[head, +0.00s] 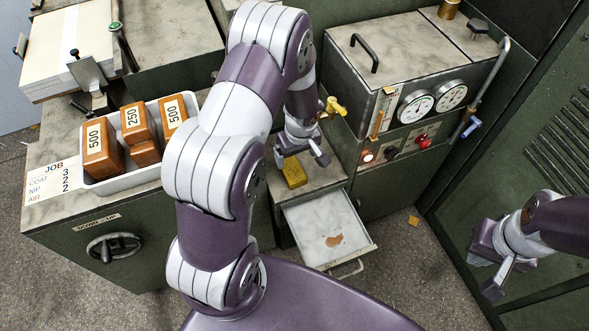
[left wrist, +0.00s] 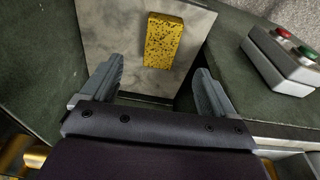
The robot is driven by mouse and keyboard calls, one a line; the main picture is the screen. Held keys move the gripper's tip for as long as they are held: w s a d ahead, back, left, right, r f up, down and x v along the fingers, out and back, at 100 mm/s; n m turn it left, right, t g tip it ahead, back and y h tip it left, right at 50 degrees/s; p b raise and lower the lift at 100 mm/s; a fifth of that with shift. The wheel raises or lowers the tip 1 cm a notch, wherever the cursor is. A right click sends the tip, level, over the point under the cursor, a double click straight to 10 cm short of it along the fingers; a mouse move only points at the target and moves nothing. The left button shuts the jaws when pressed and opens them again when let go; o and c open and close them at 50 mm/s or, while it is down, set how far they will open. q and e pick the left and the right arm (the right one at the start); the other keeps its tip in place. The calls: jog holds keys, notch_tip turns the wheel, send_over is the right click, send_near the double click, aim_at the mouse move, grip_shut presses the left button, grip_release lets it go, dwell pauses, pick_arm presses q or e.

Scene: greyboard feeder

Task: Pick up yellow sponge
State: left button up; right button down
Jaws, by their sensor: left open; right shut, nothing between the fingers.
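The yellow sponge (head: 293,172) is a small speckled block lying on a grey mottled ledge (head: 318,180) above an open drawer. It also shows in the left wrist view (left wrist: 163,41), beyond the fingertips and roughly between their lines. My left gripper (head: 301,155) is open and empty, just above and behind the sponge in the head view; no contact shows. In the left wrist view its two fingers (left wrist: 158,72) are spread wide. My right gripper (head: 487,276) is shut and empty at the far right, well away from the sponge.
The open drawer (head: 308,213) holds a brown patch. A gauge cabinet (head: 375,100) with a yellow tap (head: 334,107) stands right of my left gripper. A white tray (head: 128,180) of brown labelled blocks is at left. A button box (left wrist: 283,62) stands right of the sponge.

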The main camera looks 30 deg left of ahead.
pick_arm(q)
send_over(293, 170)
jog(key=f, duration=0.3)
jog(key=d+f, duration=0.1)
jog(key=shift+s+f+b, duration=0.2)
jog(key=shift+s+b, duration=0.05)
jog(key=shift+b, duration=0.1)
jog(key=f, duration=0.2)
jog(key=f+b, duration=0.1)
jog(key=f, duration=0.1)
jog(key=a+f, duration=0.1)
jog(key=f, duration=0.1)
jog(key=shift+w, duration=0.2)
jog(key=shift+r, duration=0.15)
jog(key=shift+c, duration=0.6)
jog(key=c, duration=0.9)
